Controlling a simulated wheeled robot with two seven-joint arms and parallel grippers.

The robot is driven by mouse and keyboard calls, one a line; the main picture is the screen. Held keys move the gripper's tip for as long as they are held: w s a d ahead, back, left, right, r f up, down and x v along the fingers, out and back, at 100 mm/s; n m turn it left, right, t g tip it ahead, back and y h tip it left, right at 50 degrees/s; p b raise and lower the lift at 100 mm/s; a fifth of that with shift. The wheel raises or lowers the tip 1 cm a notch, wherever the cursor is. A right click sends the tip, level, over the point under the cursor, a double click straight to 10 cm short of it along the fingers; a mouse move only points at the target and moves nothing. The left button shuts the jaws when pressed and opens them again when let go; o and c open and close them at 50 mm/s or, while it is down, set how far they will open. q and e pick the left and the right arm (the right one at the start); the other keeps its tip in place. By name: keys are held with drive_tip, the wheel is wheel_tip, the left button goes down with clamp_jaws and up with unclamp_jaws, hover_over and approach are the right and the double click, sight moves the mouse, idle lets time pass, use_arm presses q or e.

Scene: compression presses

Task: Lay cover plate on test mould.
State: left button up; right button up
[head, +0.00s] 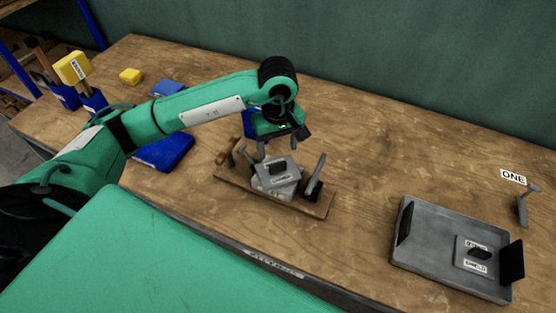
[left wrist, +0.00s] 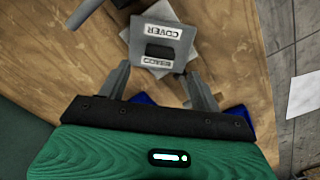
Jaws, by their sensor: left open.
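A grey cover plate (head: 279,170) with a black knob lies on a grey block, seemingly the test mould (head: 264,189), in the wooden-based press. The plate looks turned relative to the block beneath. The left wrist view shows the cover plate (left wrist: 178,27) with its COVER labels and black knob, and a paler corner of the block (left wrist: 138,60) sticking out below. My left gripper (head: 278,146) is open just above and behind the plate. In the left wrist view its fingertips (left wrist: 158,70) are apart, near the plate's lower edge, with nothing between them. My right gripper is not in view.
A grey tray (head: 420,245) at right holds another labelled plate (head: 460,258) with a black knob. The table between press and tray is clear.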

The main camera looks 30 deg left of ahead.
sight(278, 164)
use_arm(q)
drive_tip(key=shift+r+b, duration=0.45)
drive_tip(key=shift+r, duration=1.75)
